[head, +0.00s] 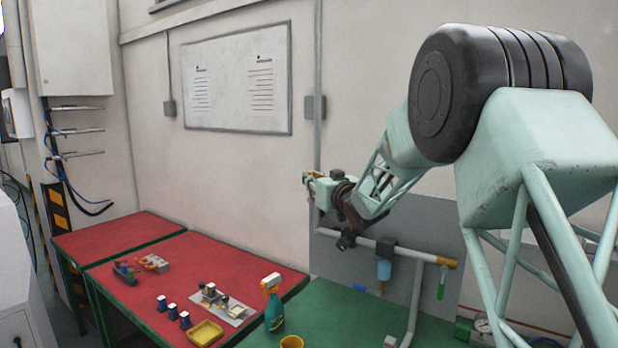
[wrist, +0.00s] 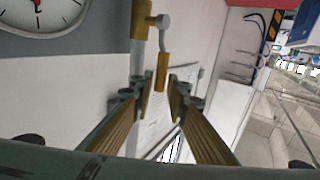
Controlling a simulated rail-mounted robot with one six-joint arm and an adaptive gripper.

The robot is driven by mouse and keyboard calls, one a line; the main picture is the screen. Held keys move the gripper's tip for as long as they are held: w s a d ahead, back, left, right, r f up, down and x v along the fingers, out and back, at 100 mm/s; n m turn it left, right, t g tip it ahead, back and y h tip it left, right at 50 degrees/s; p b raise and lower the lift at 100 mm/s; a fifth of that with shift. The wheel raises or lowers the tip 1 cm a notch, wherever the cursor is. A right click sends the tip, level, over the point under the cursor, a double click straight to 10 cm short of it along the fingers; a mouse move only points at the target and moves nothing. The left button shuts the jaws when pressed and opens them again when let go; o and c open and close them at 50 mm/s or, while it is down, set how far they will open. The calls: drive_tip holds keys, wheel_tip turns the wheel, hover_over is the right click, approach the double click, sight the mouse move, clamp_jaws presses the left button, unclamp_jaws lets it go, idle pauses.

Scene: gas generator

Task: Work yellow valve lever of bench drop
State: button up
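The yellow valve lever (wrist: 162,72) shows in the wrist view, with a yellow grip on a grey bent arm. It comes off a valve on a pipe with a yellow fitting (wrist: 141,45). My gripper (wrist: 161,98) is open, with one finger on each side of the lever's line. The grip's end appears in the gap between the fingertips; I cannot tell whether it is between them or just beyond. No contact shows. In the head view my gripper (head: 309,182) is raised near the wall, above the pipe panel; the yellow lever cannot be made out there.
A round gauge (wrist: 42,14) is near the pipe in the wrist view. A spray bottle (head: 274,310) and a yellow tray (head: 190,336) stand on the benches below.

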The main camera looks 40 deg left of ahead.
drive_tip(key=shift+x, duration=1.3)
clamp_jaws()
